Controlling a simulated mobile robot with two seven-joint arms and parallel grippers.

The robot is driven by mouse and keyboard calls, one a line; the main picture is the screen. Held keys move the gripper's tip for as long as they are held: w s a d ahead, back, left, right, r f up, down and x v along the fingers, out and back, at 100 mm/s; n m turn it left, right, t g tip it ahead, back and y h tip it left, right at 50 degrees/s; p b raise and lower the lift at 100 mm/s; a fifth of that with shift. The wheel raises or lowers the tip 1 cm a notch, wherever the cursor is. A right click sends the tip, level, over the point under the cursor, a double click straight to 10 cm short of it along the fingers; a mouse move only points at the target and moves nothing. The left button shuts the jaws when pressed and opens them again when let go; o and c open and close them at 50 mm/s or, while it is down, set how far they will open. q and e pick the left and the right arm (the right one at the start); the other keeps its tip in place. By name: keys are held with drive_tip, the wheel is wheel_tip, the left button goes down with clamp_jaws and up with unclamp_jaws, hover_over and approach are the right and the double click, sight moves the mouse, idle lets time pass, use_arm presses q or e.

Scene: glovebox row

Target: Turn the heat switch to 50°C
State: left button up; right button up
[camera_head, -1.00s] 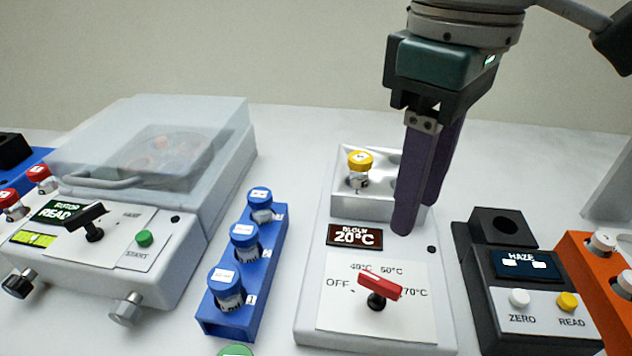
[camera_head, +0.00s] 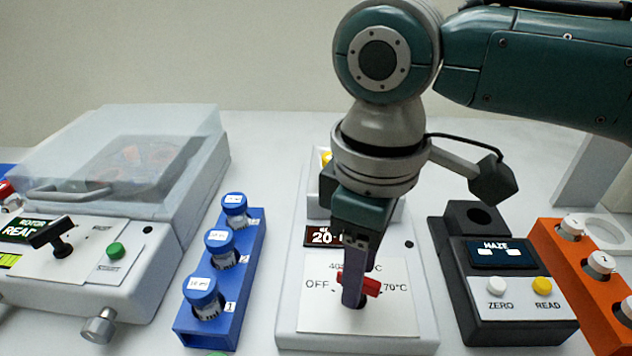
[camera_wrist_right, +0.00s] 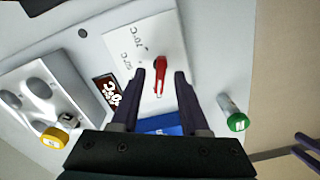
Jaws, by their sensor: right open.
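The red heat switch (camera_head: 372,286) sits on the white dial plate (camera_head: 318,318) of the heater block, with OFF and 70°C marks in view. The heater's display (camera_head: 322,236) starts with 20 and is partly hidden by my gripper. My right gripper (camera_head: 353,298) points down over the switch and hides part of it. In the right wrist view, its two fingers (camera_wrist_right: 158,80) are open, with the red switch (camera_wrist_right: 161,68) between and just beyond the tips. I cannot tell whether they touch it.
A blue rack (camera_head: 190,338) with blue-capped vials stands left of the heater. The haze meter (camera_head: 515,295) and an orange rack (camera_head: 582,280) stand to its right. A lidded machine (camera_head: 150,165) is at far left. A green-capped vial (camera_wrist_right: 237,121) shows in the wrist view.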

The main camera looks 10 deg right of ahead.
clamp_jaws()
idle(0.5)
drive_tip(key=shift+r, duration=0.1)
